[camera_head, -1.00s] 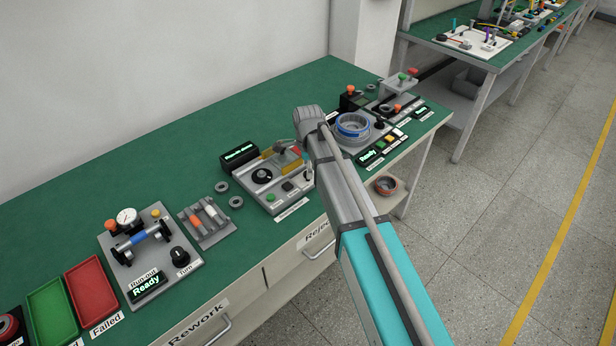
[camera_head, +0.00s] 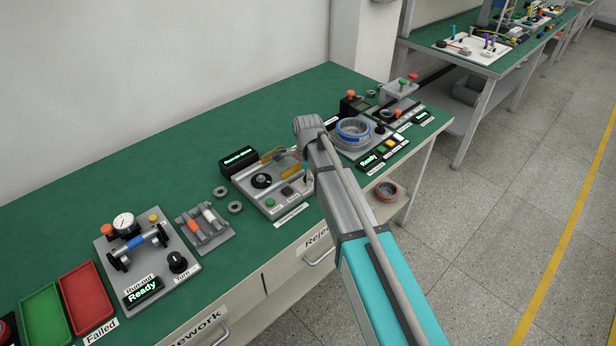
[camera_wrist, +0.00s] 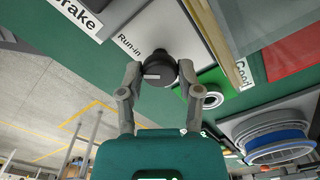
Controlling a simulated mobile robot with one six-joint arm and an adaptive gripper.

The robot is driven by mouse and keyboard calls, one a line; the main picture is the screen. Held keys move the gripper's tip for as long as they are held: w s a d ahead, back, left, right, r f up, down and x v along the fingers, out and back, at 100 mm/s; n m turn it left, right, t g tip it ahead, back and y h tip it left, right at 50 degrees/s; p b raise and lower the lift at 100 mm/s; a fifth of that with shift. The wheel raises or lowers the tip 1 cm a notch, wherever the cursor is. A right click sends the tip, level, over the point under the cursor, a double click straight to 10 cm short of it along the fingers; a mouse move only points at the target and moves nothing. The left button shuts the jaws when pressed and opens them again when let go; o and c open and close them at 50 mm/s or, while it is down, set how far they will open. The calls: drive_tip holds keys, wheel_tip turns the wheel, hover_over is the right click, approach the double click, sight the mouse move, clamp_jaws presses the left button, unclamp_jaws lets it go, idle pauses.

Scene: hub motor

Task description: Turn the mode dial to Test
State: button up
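In the wrist view a round black dial (camera_wrist: 158,68) with a pale pointer bar stands on a panel beside a "Run-in" label (camera_wrist: 138,42). My gripper (camera_wrist: 160,74) has its two grey fingers apart, one on each side of this dial. I cannot tell whether the fingertips touch it. In the head view my arm's wrist end (camera_head: 309,126) is over the bench and hides most of the gripper. A black dial (camera_head: 262,181) shows on the middle panel there; I cannot tell whether it is the same one.
The green bench (camera_head: 160,165) carries a gauge fixture (camera_head: 187,273), a red tray (camera_head: 86,297) and a green tray (camera_head: 44,318) at left. A blue-ringed motor part (camera_head: 353,128) sits right of my arm. Floor (camera_head: 470,230) is clear at right.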

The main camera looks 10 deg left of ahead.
clamp_jaws()
drive_tip(key=shift+n, duration=0.5)
drive_tip(key=n, duration=0.2)
drive_tip(key=shift+n, duration=0.4)
drive_tip(key=n, duration=0.8)
drive_tip(key=shift+n, duration=2.2)
